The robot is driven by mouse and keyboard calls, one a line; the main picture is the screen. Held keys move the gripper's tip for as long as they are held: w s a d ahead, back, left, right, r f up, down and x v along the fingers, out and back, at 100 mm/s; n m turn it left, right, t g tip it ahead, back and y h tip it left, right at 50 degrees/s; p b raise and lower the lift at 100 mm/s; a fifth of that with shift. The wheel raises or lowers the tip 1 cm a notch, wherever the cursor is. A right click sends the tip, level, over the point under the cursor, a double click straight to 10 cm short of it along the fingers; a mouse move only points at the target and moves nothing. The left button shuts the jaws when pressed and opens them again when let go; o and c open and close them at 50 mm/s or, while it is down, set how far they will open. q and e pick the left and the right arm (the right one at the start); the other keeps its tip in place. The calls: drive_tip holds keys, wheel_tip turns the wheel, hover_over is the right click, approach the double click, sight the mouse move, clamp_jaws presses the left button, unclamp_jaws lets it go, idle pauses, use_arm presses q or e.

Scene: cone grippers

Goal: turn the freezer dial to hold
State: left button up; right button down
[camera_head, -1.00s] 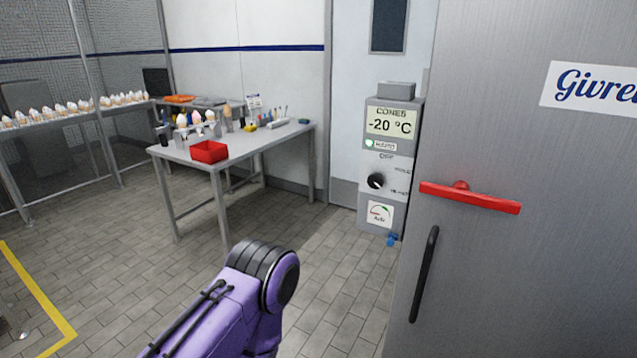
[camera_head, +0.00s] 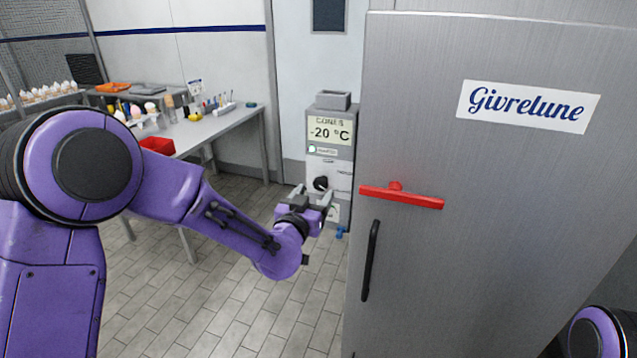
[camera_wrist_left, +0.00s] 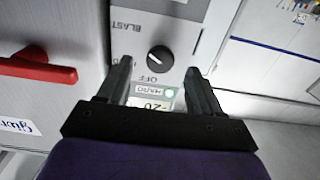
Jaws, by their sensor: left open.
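The freezer dial (camera_head: 321,183) is a round black knob on the grey control box (camera_head: 330,145) beside the freezer door. In the left wrist view the dial (camera_wrist_left: 160,58) appears upside down, with OFF below it and BLAST at its upper left. The hold label is not readable, and I cannot tell exactly where the pointer stands. My left gripper (camera_head: 313,191) is open and empty in front of the dial. In the left wrist view its fingertips (camera_wrist_left: 158,67) stand apart on either side of the dial, with no clear contact. My right gripper is out of view.
The steel freezer door (camera_head: 520,230) has a red handle bar (camera_head: 400,197) and a black handle (camera_head: 371,260) close to the right of my left gripper. A work table (camera_head: 225,124) with a red bin (camera_head: 157,145) and several tools stands at the left.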

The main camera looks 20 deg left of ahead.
sight(320, 187)
use_arm(q)
drive_tip(key=shift+w+p, duration=0.35)
drive_tip(key=shift+w, duration=1.15)
drive_tip(key=shift+c, duration=0.3)
drive_tip(key=c, duration=1)
drive_tip(key=shift+d, duration=0.15)
